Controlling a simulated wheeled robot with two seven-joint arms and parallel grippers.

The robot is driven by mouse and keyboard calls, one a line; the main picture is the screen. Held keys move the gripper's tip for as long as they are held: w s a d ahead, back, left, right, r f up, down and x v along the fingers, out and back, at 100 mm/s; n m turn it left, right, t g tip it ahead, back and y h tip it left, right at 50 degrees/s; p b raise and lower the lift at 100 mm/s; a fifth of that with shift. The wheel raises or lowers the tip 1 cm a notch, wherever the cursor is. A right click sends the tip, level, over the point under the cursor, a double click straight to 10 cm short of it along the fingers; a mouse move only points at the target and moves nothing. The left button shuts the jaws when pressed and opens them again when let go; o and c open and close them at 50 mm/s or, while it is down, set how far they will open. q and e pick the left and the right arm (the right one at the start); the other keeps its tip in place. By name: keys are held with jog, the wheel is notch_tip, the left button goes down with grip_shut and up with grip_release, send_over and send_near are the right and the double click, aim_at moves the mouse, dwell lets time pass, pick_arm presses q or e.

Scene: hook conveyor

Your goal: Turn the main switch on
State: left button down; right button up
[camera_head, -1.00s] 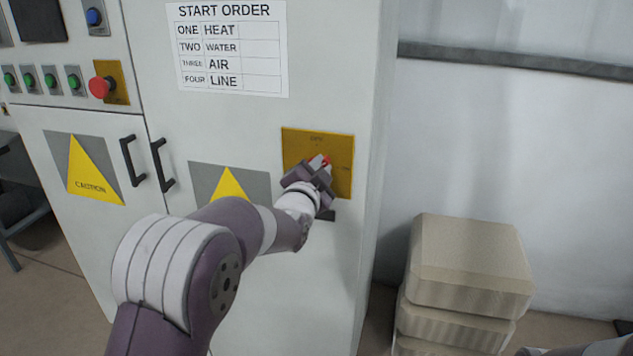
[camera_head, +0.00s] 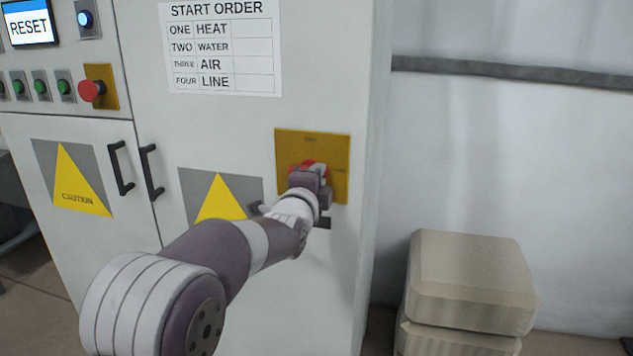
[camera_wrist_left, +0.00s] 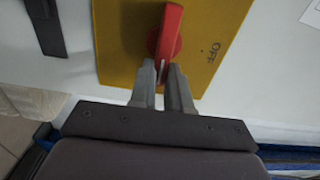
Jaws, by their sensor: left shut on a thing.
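The main switch is a red rotary handle (camera_head: 310,166) on a yellow plate (camera_head: 341,150) on the cabinet's right part. My left gripper (camera_head: 311,178) is at it and partly hides the handle. In the left wrist view the handle (camera_wrist_left: 171,30) lies between and beyond the fingertips. My left gripper (camera_wrist_left: 163,68) is shut on its near end. An OFF label shows on the plate (camera_wrist_left: 120,30), to the right of the handle. My right gripper is out of view.
A screen (camera_head: 28,26) reads RESET, beside a lit blue button (camera_head: 85,19). A red emergency button (camera_head: 90,91) and green buttons sit below. Door handles (camera_head: 151,172) stick out left of my arm. Stacked boxes (camera_head: 470,275) stand at the right.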

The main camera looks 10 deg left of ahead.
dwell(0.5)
pick_arm(q)
jog(key=shift+f, duration=0.1)
jog(key=c, duration=1.1)
grip_release()
jog(key=shift+s, duration=0.1)
jog(key=s+b, duration=0.1)
jog(key=s, duration=0.5)
jog(key=s+b, duration=0.1)
jog(key=s, duration=0.5)
jog(key=shift+s+a, duration=0.2)
jog(key=shift+s, duration=0.05)
